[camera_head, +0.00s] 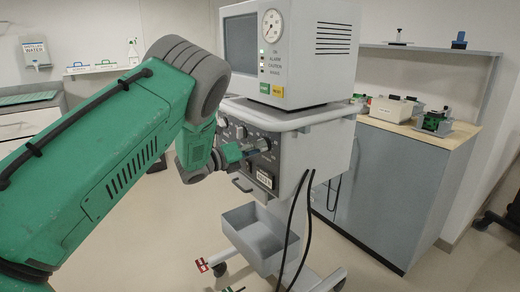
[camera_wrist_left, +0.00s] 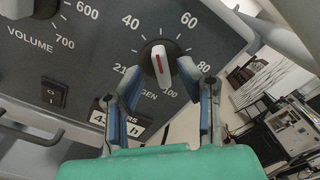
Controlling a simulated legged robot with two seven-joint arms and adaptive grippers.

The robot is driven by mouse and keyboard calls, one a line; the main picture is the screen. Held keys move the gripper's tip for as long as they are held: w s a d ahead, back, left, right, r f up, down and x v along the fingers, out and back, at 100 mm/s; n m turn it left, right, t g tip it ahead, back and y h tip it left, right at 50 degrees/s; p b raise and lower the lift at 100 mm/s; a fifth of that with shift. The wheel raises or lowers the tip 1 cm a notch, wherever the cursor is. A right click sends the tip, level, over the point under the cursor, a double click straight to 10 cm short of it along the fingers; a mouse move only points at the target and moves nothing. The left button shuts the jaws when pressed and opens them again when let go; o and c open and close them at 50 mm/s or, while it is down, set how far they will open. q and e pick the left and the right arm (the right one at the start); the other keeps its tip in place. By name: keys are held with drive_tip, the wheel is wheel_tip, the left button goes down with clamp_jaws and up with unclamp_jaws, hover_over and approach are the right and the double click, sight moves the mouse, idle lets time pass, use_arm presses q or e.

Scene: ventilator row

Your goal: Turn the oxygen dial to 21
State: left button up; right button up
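The oxygen dial (camera_wrist_left: 161,64) is a black round knob with a white grip and a red line, on the dark ventilator panel (camera_wrist_left: 100,40). Its scale reads 21, 40, 60, 80 and 100. The red line points up in the left wrist view, between 40 and 60. My left gripper (camera_wrist_left: 157,76) has its blue fingers apart, one on each side of the dial; contact with it cannot be told. In the head view my left gripper (camera_head: 246,152) is at the front panel of the ventilator (camera_head: 285,130). My right gripper is not in view.
A volume knob (camera_wrist_left: 30,8) and a black rocker switch (camera_wrist_left: 54,92) are left of the dial. A grey tray (camera_head: 262,238) and black hoses (camera_head: 304,215) hang below the ventilator. A counter (camera_head: 430,135) with devices stands at the right.

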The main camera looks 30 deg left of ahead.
use_arm(q)
drive_tip(key=shift+w+d, duration=0.35)
drive_tip(key=shift+w, duration=0.2)
drive_tip(key=shift+a, duration=0.1)
clamp_jaws()
drive_tip(key=shift+n, duration=0.3)
